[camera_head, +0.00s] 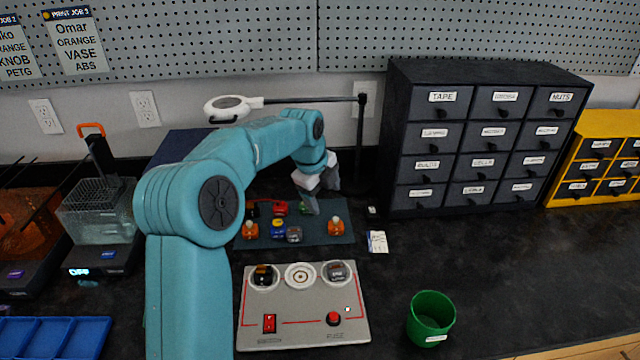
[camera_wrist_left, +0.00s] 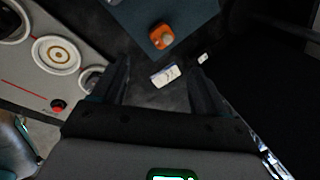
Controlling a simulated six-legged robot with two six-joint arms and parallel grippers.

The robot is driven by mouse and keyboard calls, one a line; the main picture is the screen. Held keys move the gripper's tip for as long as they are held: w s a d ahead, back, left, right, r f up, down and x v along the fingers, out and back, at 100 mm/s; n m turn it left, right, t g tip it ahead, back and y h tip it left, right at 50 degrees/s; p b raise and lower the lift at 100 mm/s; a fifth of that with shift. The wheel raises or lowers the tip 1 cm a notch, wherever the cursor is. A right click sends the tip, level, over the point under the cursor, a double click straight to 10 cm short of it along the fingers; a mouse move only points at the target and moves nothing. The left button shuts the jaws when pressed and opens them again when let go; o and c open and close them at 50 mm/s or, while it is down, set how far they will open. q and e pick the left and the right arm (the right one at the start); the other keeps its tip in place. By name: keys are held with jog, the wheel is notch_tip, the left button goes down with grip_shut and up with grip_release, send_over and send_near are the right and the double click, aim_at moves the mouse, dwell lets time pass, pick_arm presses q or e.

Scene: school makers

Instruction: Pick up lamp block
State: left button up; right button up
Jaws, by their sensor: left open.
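Two orange blocks with a pale, bulb-like knob on top look like lamp blocks. One (camera_head: 335,227) sits at the right front of the dark blue-grey mat (camera_head: 342,210), the other (camera_head: 250,231) at its left front. My left gripper (camera_head: 323,190) is above the mat's back right part, open and empty. In the left wrist view an orange block (camera_wrist_left: 161,37) lies on the mat corner, beyond the open fingers (camera_wrist_left: 160,88) and apart from them. My right gripper is not in view.
Other small blocks, red, blue, grey and green, share the mat. A small white card (camera_head: 377,242) lies right of it. In front are a grey panel with round sockets (camera_head: 300,310) and a green cup (camera_head: 432,318). A dark drawer cabinet (camera_head: 480,135) stands behind right.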

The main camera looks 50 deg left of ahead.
aim_at(334, 226)
pick_arm(q)
jog(key=x, duration=1.2)
jog(key=shift+w+f, duration=0.1)
jog(key=shift+w, duration=0.05)
jog(key=c, duration=1.1)
